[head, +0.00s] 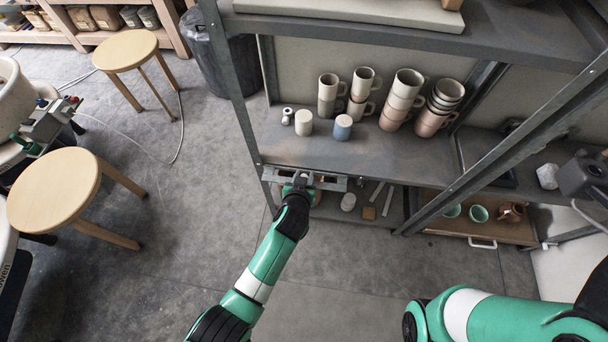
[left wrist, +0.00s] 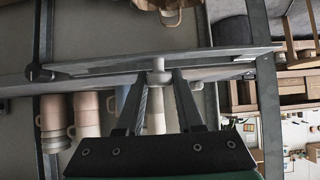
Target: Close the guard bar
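The guard bar (head: 331,183) is a grey metal strip at the front of the shelf unit, near the left post in the head view. In the left wrist view the bar (left wrist: 225,57) crosses the picture, with a pale round knob (left wrist: 158,77) near its middle. My left gripper (head: 301,179) is at the bar. In the left wrist view its two dark fingers (left wrist: 158,88) stand apart, one on each side of the knob, and look open. Whether they touch the knob is unclear. My right arm enters at the lower right of the head view; its gripper is out of view.
Stacked mugs (head: 403,92) and small jars (head: 343,127) stand on the shelf (head: 400,155) behind the bar. A lower shelf holds small tools and a wooden tray (head: 455,227) with bowls. Stools (head: 55,188) stand at left. The floor (head: 170,235) in front is clear.

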